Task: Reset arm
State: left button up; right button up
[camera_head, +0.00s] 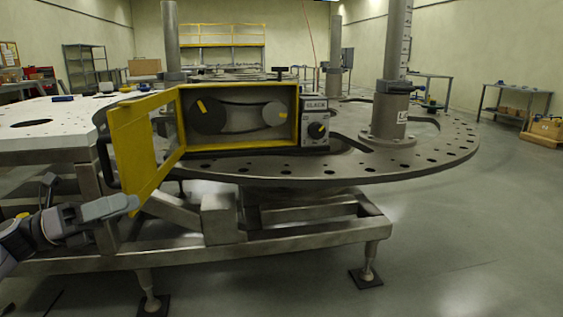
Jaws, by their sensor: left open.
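My left gripper (92,193) is at the lower left, open and empty. One grey finger points right, its tip close to the lower edge of the open yellow door (130,150); I cannot tell whether they touch. The door hangs from the left side of a yellow-framed box (240,90) and swings out toward me. Inside the box are two round discs, a dark one (207,115) and a grey one (274,113). A control unit with a black knob (317,130) sits at the box's right. My right gripper is not in view.
The box stands on a large round metal plate (400,160) with holes along its rim. A thick post (392,90) rises on its right. A steel frame (250,255) with feet stands below. A white slab (45,145) lies at left.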

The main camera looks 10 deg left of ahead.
pick_arm(q)
jog(key=s+d+f+n+t+y+p, duration=0.1)
jog(key=d+f+n+t+y+p, duration=0.4)
jog(key=n, duration=0.7)
jog(key=d+f+n+t+y+p, duration=0.35)
jog(key=f+n+y, duration=0.35)
jog(key=n, duration=0.5)
jog(key=s+d+f+n+g+y+p, duration=0.2)
jog(key=s+d+f+n+g+p, duration=0.1)
jog(key=s+n, duration=0.5)
jog(key=s+d+f+n+g+y+p, duration=0.2)
jog(key=s+d+f+n+g+p, duration=0.2)
jog(key=s+f, duration=0.5)
jog(key=d+n+g, duration=0.1)
jog(key=d+n, duration=0.1)
jog(key=n, duration=0.1)
jog(key=shift+s+d+n, duration=0.15)
jog(key=shift+d+n, duration=0.25)
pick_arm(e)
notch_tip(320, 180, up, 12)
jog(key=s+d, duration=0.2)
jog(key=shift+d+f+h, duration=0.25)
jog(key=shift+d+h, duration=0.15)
